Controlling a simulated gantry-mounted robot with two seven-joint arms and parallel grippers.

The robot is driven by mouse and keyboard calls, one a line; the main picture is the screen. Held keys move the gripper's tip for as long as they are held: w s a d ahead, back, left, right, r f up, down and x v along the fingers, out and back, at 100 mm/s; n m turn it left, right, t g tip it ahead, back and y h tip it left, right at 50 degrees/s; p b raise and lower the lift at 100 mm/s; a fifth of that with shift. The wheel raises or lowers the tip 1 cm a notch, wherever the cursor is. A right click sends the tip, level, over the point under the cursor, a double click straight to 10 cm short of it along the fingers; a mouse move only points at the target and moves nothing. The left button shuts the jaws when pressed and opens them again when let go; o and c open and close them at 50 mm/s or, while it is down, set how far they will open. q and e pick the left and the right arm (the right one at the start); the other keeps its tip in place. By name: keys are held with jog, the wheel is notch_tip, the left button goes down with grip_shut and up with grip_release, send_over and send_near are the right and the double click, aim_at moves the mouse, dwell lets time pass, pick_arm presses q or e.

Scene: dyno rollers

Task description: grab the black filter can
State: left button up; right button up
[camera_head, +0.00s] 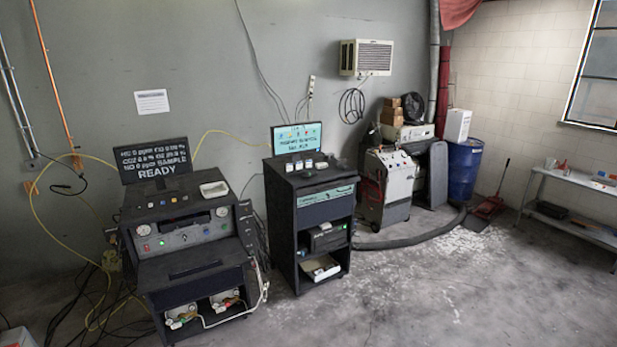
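I cannot pick out a black filter can with certainty in the head view. Several small objects with pale tops (308,163) stand on the dark cabinet (283,200) below a lit monitor, but they are too small to identify. Small items also stand on the grey bench (545,172) at the right, too small to tell. Neither of my grippers shows in the view.
A dark test console (195,237) with a READY screen (155,160) stands at the left, with loose cables on the floor. A grey wheeled machine (387,187), a blue drum (463,170) and a floor hose (415,238) are further back. The floor in the right foreground is clear.

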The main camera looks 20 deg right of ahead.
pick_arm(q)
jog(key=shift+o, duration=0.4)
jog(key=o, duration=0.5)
